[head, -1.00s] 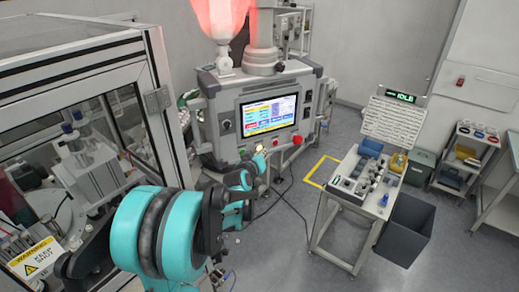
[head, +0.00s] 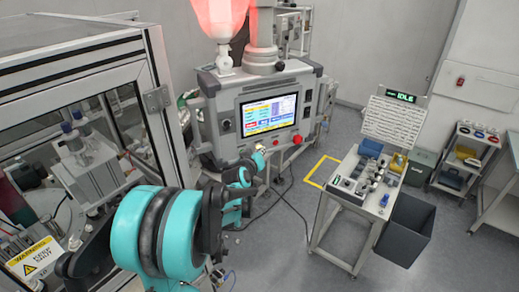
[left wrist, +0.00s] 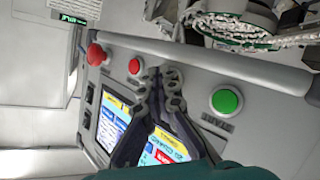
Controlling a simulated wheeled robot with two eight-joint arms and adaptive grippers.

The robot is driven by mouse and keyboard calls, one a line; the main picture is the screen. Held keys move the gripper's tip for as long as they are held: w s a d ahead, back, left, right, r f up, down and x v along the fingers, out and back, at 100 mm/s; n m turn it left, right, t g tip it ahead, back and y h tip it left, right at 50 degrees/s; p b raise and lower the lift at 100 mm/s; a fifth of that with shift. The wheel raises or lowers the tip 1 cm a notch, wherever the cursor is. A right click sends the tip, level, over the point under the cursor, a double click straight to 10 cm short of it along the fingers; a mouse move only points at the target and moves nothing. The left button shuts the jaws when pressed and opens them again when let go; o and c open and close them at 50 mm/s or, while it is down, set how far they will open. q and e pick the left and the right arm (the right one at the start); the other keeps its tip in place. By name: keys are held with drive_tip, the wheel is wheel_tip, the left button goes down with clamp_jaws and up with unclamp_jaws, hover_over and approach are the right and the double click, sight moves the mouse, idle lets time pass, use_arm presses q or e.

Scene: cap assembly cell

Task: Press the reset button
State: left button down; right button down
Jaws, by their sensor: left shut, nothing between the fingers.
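The grey control console (head: 229,88) with a lit screen (head: 268,113) stands at the back centre of the head view. My left gripper (head: 259,149) is at the row of buttons below the screen. In the left wrist view its fingers (left wrist: 165,77) are shut with nothing between them, over the panel between a small red button (left wrist: 134,66) and a green button (left wrist: 226,101) labelled START. No button labelled reset is readable; the panel behind the fingertips is hidden. I cannot tell whether the fingertips touch the panel. My right gripper is not in view.
A red mushroom button (left wrist: 95,55) sits beyond the small red one; it also shows in the head view (head: 298,139). A glass-walled machine (head: 80,62) stands on the left. A small workstation table (head: 341,196) and a dark bin (head: 405,230) are on the right.

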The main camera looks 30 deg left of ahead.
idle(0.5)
use_arm(q)
drive_tip(key=shift+s+d, duration=0.3)
drive_tip(key=shift+d, duration=0.1)
drive_tip(key=shift+s+d, duration=0.5)
drive_tip(key=shift+d, duration=0.35)
drive_tip(key=shift+s+d, duration=0.55)
drive_tip(key=shift+d, duration=0.3)
drive_tip(key=shift+s+d, duration=0.5)
drive_tip(key=shift+d, duration=0.35)
drive_tip(key=s+d+f+m+g+h+b, duration=0.1)
drive_tip(key=s+d+f+m+g+b, duration=0.1)
drive_tip(key=s+d+f+b, duration=0.4)
drive_tip(key=s+d+f+m+g+h+b, duration=0.1)
drive_tip(key=s+d+f+m+g+b, duration=0.1)
drive_tip(key=s+d+f+b, duration=0.4)
drive_tip(key=s+d+f+m+g+h+b, duration=0.1)
drive_tip(key=s+d+f+m+g+b, duration=0.2)
drive_tip(key=s+d+f+b, duration=0.4)
drive_tip(key=s+f+b, duration=0.3)
drive_tip(key=f+b, duration=0.4)
drive_tip(key=f, duration=0.3)
drive_tip(key=s+f+m+b, duration=0.1)
drive_tip(key=s+f+b, duration=0.3)
drive_tip(key=f+b, duration=0.3)
wheel_tip(320, 180, down, 3)
drive_tip(key=shift+s+r+m+h, duration=0.1)
drive_tip(key=shift+s+m+h, duration=0.05)
drive_tip(key=shift+m+h, duration=0.2)
